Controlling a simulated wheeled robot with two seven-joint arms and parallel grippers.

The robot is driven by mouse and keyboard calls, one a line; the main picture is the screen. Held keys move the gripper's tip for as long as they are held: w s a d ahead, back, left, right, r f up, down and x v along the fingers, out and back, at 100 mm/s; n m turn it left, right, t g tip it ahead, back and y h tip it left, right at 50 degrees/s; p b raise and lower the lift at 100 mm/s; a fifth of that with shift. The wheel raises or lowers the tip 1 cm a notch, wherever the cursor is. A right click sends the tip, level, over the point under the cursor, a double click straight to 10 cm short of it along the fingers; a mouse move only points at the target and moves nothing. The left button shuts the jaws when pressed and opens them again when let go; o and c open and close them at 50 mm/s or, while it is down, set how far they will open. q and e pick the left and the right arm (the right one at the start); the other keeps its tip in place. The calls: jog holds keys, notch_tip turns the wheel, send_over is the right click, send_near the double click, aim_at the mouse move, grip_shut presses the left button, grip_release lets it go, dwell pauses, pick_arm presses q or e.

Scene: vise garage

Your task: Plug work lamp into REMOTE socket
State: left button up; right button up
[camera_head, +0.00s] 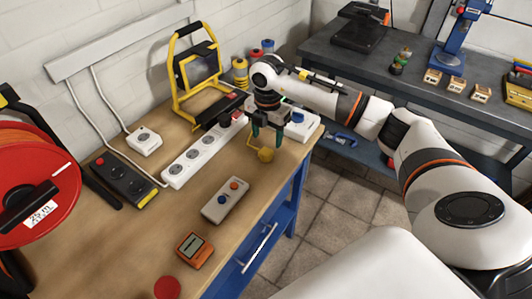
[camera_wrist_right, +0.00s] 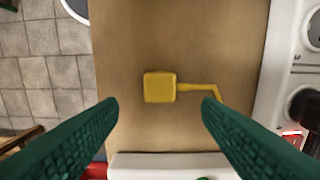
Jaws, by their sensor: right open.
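The yellow work lamp (camera_head: 195,78) stands at the back of the wooden bench. A yellow plug (camera_head: 266,155) with a short stretch of yellow cable lies near the bench's right edge; it also shows in the right wrist view (camera_wrist_right: 159,87). My right gripper (camera_head: 268,136) is open and empty above the plug, its green fingers apart. A white power strip (camera_head: 190,163) lies to the left; its edge shows in the right wrist view (camera_wrist_right: 285,55). A white wall-cabled socket box (camera_head: 144,139) sits further left. I cannot read which socket is REMOTE. My left gripper is out of view.
A red cable reel (camera_head: 35,185) stands at left. A white device (camera_head: 301,124) sits beyond the gripper. The front bench middle is fairly clear.

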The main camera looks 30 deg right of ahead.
aim_at(266, 151)
jog(key=shift+f, duration=0.15)
jog(key=f, duration=0.1)
jog(key=f+p, duration=0.1)
jog(key=f, duration=0.2)
jog(key=shift+s+a+f+p, duration=0.15)
jog(key=shift+a+f+p, duration=0.05)
jog(key=shift+a+p, duration=0.2)
jog(key=shift+d+f, duration=0.1)
jog(key=shift+f, duration=0.2)
jog(key=shift+c, duration=0.2)
jog(key=c, duration=1)
jog(key=shift+r, duration=0.1)
